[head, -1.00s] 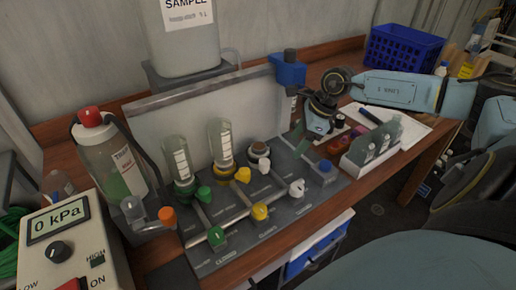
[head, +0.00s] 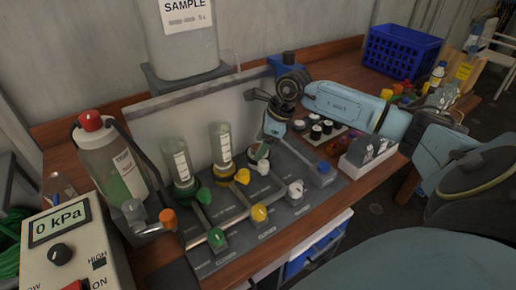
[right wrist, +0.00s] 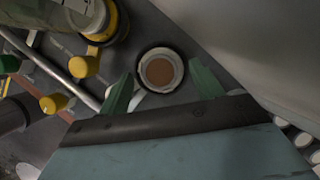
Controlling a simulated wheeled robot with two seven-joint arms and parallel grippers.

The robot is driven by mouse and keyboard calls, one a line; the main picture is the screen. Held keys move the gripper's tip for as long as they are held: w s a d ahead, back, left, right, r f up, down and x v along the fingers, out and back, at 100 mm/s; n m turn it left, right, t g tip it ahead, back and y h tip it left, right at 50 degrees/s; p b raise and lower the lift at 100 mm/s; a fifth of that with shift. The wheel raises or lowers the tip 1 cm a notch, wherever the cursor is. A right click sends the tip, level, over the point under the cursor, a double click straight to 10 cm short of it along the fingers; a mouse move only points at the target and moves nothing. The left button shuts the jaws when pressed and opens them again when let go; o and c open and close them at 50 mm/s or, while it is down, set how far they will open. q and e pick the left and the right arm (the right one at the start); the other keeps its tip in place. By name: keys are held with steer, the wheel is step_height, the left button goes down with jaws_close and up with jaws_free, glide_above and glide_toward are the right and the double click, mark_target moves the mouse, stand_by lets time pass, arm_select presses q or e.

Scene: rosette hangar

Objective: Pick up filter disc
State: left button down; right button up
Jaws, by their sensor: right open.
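A round brown disc (right wrist: 158,72), which looks like the filter disc, lies inside a white ring-shaped cup (right wrist: 142,84) with a dark rim, the third station of the grey manifold panel. My right gripper (right wrist: 163,88) is open, with one green finger on each side of the cup's near edge and nothing held. In the head view my right gripper (head: 263,150) points down at this station and largely hides the disc. Whether the fingers touch the cup, I cannot tell. My left gripper is not in view.
Two clear bottles, on a green-collared station (head: 181,163) and a yellow-collared station (head: 221,150), stand left of the gripper. Coloured valve knobs (head: 259,212) line the panel (head: 225,262). A backboard (head: 190,125) rises behind. Black-topped jars (head: 316,131) and a grey rack (head: 366,158) stand to the right.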

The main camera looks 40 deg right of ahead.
steer(key=c, duration=1.1)
steer(key=shift+o, duration=0.2)
steer(key=shift+r, duration=0.1)
